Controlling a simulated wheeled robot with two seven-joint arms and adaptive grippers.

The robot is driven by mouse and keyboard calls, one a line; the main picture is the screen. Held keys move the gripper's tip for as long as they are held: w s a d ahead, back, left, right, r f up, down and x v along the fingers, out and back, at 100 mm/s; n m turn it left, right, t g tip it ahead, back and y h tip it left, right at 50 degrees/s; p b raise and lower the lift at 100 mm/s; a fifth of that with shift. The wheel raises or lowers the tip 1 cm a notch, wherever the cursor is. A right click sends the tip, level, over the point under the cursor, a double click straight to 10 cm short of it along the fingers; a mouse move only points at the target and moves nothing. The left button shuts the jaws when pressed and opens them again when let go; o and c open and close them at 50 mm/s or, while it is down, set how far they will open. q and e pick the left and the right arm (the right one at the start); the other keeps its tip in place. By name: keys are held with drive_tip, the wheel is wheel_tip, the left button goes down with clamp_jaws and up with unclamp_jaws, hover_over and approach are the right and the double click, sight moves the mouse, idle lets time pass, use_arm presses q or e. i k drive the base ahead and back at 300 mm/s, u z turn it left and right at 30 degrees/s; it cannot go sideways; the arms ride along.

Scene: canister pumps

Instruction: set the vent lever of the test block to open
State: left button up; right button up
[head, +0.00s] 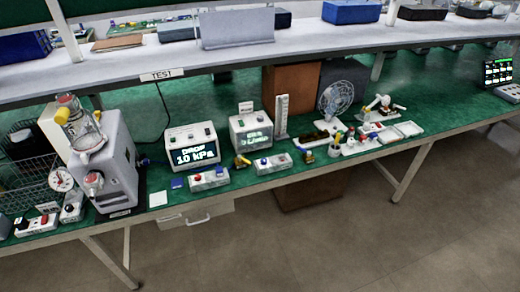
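I cannot tell for certain which item is the test block. A brass-coloured fitting with a yellow part (242,161) stands near the bench front, between two small white boxes. The white box on its left (209,179) has a red button, and the white box on its right (272,163) has a blue one. A grey pump unit (117,160) stands at the left with a clear yellow-topped canister (78,124) and a round gauge (61,179). The lever's position is too small to read. Neither gripper is in view.
A display box (193,147) reads about 10 kPa, and a second display box (251,130) stands beside it. A small fan (335,100), trays (391,132) and a wire basket (27,165) share the green bench. A white shelf (300,38) runs above. The floor in front is clear.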

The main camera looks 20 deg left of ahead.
sight(239, 158)
drive_tip(key=i, duration=0.45)
drive_tip(key=u, duration=0.75)
